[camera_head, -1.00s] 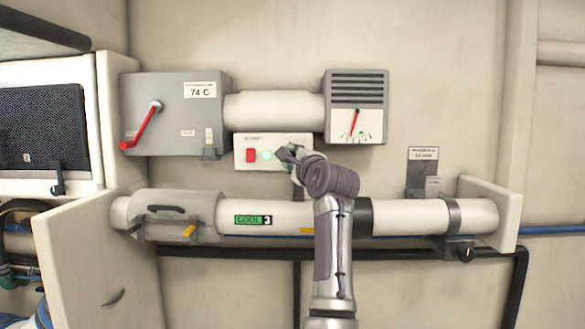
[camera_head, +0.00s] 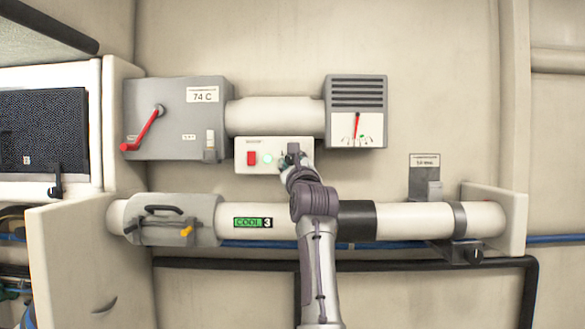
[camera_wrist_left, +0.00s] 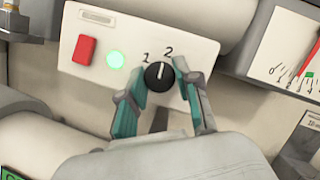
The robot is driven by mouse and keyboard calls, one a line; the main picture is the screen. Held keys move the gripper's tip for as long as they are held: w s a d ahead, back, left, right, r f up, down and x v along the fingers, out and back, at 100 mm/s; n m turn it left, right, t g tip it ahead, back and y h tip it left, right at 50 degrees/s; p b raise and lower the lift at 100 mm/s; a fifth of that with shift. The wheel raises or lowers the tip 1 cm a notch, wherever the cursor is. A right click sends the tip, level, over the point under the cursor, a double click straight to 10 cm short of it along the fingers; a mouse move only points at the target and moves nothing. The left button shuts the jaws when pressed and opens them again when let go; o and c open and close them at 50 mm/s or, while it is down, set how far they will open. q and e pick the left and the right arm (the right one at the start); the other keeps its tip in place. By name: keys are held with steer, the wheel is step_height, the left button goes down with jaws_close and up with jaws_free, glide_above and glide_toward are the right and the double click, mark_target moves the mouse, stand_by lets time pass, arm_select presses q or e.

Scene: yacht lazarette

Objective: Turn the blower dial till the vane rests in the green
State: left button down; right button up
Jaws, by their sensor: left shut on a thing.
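The black blower dial (camera_wrist_left: 158,77) sits on a white panel (camera_wrist_left: 100,18), with the numbers 1 and 2 above it. In the head view, my left gripper (camera_head: 292,158) covers the dial at the panel's right end. The vane gauge (camera_head: 370,124) is up to the right, its red needle (camera_head: 356,124) nearly upright. My right gripper is not in view.
A red switch (camera_wrist_left: 84,49) and a lit green lamp (camera_wrist_left: 116,60) sit left of the dial. A grey box with a red lever (camera_head: 142,128) is at upper left. The white pipe (camera_head: 400,221) runs below the panel, behind my left arm.

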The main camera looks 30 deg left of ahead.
arm_select(q)
steer(key=shift+r+m, duration=0.1)
steer(key=shift+m, duration=0.3)
steer(key=c, duration=0.8)
jaws_free()
steer(key=v, duration=1.2)
steer(key=shift+a, duration=0.1)
